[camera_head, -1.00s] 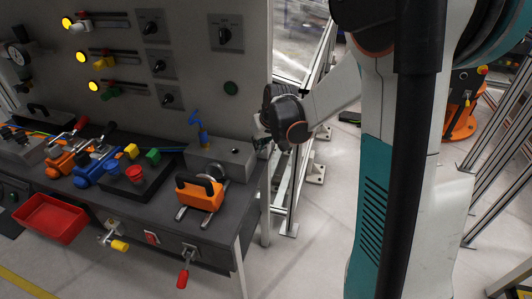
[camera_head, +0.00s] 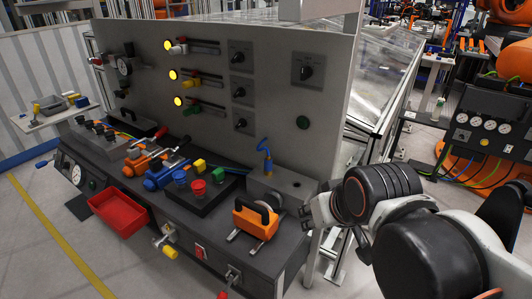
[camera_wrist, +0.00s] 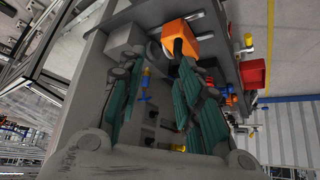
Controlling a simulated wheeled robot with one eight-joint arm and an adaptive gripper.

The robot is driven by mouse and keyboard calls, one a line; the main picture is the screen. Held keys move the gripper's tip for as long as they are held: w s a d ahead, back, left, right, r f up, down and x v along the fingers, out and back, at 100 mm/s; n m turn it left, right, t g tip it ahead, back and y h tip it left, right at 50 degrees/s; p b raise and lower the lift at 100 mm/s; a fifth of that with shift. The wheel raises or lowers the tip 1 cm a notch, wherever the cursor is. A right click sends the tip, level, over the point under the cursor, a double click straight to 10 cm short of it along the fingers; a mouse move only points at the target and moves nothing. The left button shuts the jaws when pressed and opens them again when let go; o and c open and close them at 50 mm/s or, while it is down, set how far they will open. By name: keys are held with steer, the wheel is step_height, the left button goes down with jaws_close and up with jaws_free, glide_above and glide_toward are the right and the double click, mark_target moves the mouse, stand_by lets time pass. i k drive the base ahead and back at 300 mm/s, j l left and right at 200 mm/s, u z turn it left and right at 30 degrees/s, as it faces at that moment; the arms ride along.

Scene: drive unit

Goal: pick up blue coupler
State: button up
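In the head view my gripper is at the bench's right end, partly hidden by my wrist, well right of the blue piece. A blue coiled hose on a yellow fitting (camera_head: 266,158) stands nearer; it also shows between the fingers in the wrist view (camera_wrist: 144,96), farther off.
An orange block with a black handle (camera_head: 257,221) sits at the bench's front right; it also shows beyond the fingers in the wrist view (camera_wrist: 196,32). A blue and an orange clamp-like unit (camera_head: 140,160) lie left. A red tray (camera_head: 117,214) hangs in front. The panel (camera_head: 300,80) rises behind.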

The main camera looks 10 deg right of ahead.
mark_target(268, 170)
steer(key=i+l+u, duration=0.35)
steer(key=l, duration=0.25)
steer(key=i+l+u, duration=0.2)
steer(key=l, duration=0.15)
steer(key=i+l+u, duration=0.15)
steer(key=l, duration=0.2)
steer(key=i+l+u, duration=0.2)
steer(key=l, duration=0.15)
steer(key=k, duration=0.1)
